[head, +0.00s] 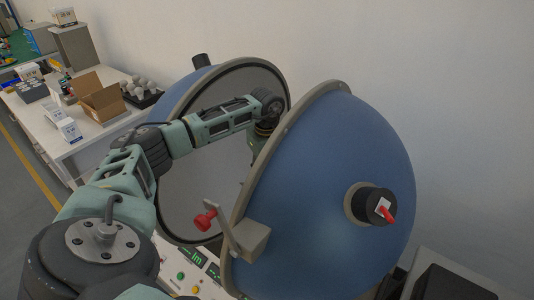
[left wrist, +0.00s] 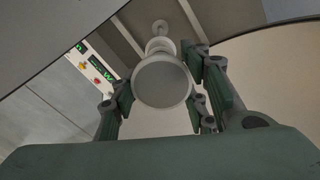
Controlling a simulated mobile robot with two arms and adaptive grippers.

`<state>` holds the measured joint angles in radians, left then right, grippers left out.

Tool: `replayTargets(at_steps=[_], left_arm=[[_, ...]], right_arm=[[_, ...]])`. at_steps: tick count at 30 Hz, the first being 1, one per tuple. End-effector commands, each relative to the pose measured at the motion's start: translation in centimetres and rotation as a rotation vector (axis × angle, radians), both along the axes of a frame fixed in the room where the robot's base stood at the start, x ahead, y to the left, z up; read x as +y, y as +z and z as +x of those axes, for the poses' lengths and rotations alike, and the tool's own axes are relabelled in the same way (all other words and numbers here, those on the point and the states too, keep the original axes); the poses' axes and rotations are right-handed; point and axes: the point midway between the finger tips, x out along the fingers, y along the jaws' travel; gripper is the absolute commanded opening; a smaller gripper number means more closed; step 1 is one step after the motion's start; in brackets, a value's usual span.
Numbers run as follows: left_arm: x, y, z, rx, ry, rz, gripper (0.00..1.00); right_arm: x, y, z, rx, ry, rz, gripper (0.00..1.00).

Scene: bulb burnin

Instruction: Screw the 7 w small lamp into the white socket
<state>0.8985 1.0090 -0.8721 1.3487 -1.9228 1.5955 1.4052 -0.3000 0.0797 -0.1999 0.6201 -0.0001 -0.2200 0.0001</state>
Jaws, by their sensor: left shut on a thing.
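A pale round lamp (left wrist: 162,84) fills the middle of the left wrist view, its broad face toward the camera. My left gripper (left wrist: 160,92) is shut on it, with a green finger pad at each side. Beyond the lamp, a narrow whitish part (left wrist: 160,46) and a small round grey piece (left wrist: 160,27) are in line with it. I cannot tell whether the whitish part is the lamp's neck or the white socket, nor whether lamp and socket touch. In the head view my left arm reaches between the two sphere halves, and its fingers and the lamp are hidden. My right gripper is not in view.
The blue sphere stands open, its near half (head: 340,180) on the right and its far half (head: 182,86) behind my arm. A red-knobbed handle (head: 206,219) juts into the opening. A control panel (head: 190,278) sits below. A white table (head: 92,137) holds an open carton (head: 100,101) and several bulbs.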

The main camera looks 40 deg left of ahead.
Motion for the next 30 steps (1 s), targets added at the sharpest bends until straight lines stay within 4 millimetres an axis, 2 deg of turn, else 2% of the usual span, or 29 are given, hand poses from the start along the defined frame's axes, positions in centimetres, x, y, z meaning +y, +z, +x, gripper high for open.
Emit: replayTargets(at_steps=[21,25,30], left_arm=[[0.3,-0.2,-0.1,-0.001,-1.023,0.002,0.16],[0.3,-0.1,-0.1,-0.002,-1.125,0.001,0.16],[0.3,0.0,-0.2,-0.001,-1.145,0.000,0.16]], right_arm=[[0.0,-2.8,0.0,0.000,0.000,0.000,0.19],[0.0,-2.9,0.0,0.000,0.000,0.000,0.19],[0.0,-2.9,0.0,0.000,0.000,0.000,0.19]])
